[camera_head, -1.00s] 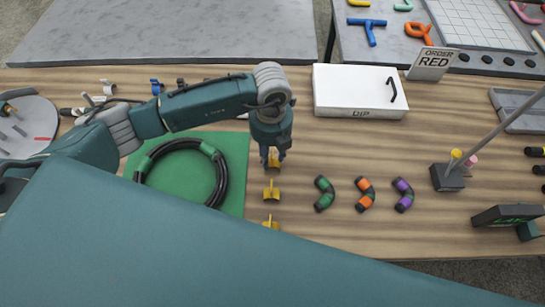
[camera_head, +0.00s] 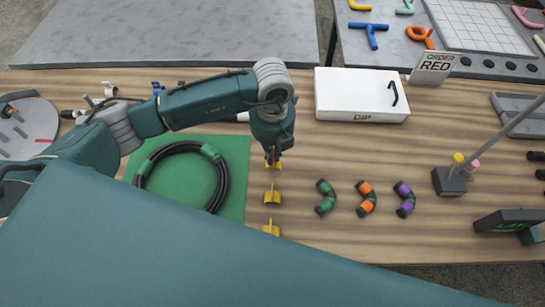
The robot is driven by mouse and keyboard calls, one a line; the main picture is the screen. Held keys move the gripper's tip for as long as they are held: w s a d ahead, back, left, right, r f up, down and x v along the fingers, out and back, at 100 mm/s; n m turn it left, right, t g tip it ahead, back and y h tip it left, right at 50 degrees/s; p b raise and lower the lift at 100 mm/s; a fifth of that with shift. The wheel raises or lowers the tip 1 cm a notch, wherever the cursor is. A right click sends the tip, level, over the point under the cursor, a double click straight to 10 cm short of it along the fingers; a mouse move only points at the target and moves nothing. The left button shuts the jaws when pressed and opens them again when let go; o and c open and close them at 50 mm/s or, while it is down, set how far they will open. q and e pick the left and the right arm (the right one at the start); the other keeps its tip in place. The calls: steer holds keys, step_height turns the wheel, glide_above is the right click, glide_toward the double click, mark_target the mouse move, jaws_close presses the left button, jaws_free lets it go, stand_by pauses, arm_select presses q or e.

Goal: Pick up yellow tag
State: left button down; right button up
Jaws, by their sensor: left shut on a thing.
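Three yellow tags stand in a column on the wooden table, just right of the green mat. The farthest yellow tag (camera_head: 274,166) is between the fingertips of my left gripper (camera_head: 273,158), which points down and is shut on it. The gripper partly hides this tag. The middle yellow tag (camera_head: 272,196) stands free below it in the picture. My right gripper is not in view.
A coiled black hose (camera_head: 222,184) lies on the green mat (camera_head: 236,150). Several curved hose pieces, such as the green-banded one (camera_head: 326,197), lie to the right. A white DIP box (camera_head: 345,92) and an ORDER RED sign (camera_head: 434,66) stand behind. Bare table lies between.

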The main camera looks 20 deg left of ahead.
arm_select(q)
step_height(320, 180, up, 18)
steer(key=b, duration=0.2)
steer(key=shift+r+b, duration=0.2)
steer(key=shift+b, duration=0.2)
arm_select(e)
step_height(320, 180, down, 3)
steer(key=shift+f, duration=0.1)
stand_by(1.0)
